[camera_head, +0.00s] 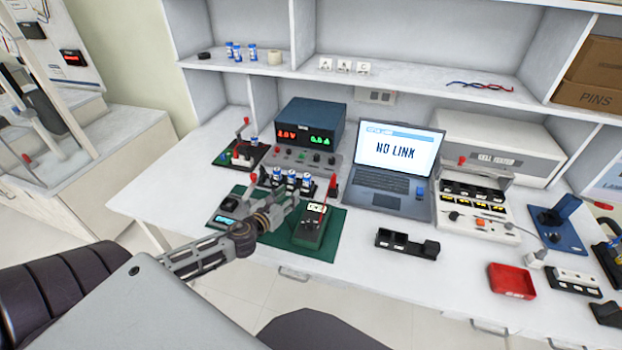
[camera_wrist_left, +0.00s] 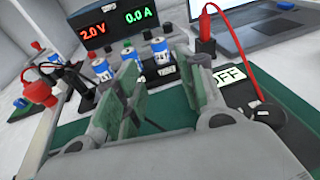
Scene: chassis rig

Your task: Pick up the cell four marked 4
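Several blue-and-white cells stand upright in a black holder on the green mat (camera_head: 327,246); one cell (camera_head: 291,177) is in the middle of the row. They also show in the left wrist view, where one cell (camera_wrist_left: 160,50) stands just beyond my fingers. I cannot read which is marked 4. Other blue-and-white cells (camera_head: 238,53) stand on the shelf, numbers also unreadable. My left gripper (camera_head: 292,203) is just in front of the holder. In the left wrist view its green-padded fingers (camera_wrist_left: 162,92) are apart with nothing between them. My right gripper is not in view.
A power supply (camera_head: 308,126) stands behind the cells. A laptop (camera_head: 392,170), a black tray (camera_head: 406,244) and a red tray (camera_head: 511,281) lie further right.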

